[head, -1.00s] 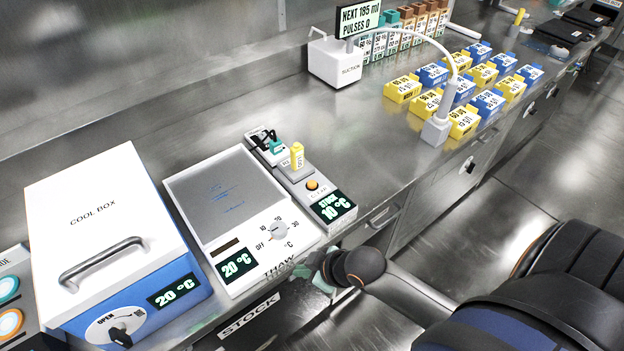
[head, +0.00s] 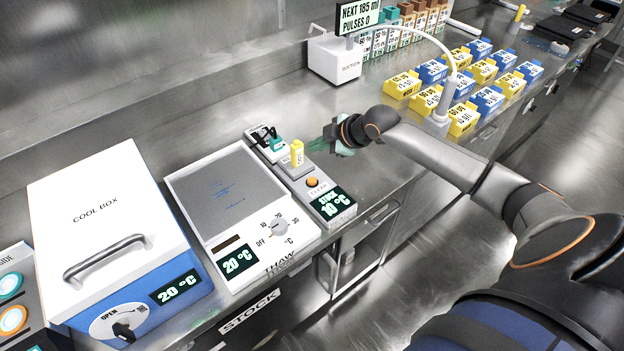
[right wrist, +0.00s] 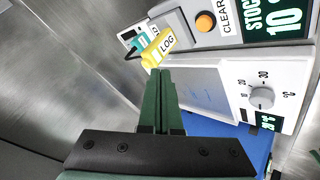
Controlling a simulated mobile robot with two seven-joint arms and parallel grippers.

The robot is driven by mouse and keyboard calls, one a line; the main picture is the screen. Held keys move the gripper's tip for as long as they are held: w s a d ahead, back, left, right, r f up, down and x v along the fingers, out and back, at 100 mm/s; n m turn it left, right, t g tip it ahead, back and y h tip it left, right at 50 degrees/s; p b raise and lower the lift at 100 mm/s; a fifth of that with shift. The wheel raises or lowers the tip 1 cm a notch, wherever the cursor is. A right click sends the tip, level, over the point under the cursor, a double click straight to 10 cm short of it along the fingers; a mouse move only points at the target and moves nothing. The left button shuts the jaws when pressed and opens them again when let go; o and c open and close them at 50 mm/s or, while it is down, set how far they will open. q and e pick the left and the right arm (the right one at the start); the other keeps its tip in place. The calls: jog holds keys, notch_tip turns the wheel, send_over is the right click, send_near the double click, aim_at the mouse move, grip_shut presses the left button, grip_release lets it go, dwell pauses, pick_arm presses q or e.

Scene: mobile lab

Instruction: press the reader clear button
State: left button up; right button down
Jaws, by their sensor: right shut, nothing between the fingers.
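The reader (head: 323,190) is a narrow grey-white unit with a dark display reading "STOCK 10 °C". Its round orange clear button (head: 312,182) sits above the "CLEAR" label; the button (right wrist: 205,22) also shows at the top of the right wrist view. A yellow piece (head: 297,153), marked "LOG" in the right wrist view (right wrist: 158,48), stands upright in the reader behind the button. My right gripper (head: 314,146) is shut and empty, above the bench by the yellow piece, apart from the button. My left gripper is not in view.
The thaw plate (head: 218,187) lies left of the reader, and the cool box (head: 102,215) is further left. A suction unit (head: 335,60) with a curved hose stands behind. Several yellow and blue boxes (head: 462,119) stand at right. Bare bench lies between them and the reader.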

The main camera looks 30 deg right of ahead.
jog(key=shift+f, duration=0.15)
jog(key=b, duration=0.6)
send_over(316, 182)
notch_tip(316, 182, down, 7)
jog(key=shift+r, duration=0.15)
jog(key=shift+f+b, duration=0.3)
jog(key=shift+f, duration=0.6)
jog(key=shift+f, duration=0.15)
dwell(0.7)
jog(key=shift+f, duration=0.3)
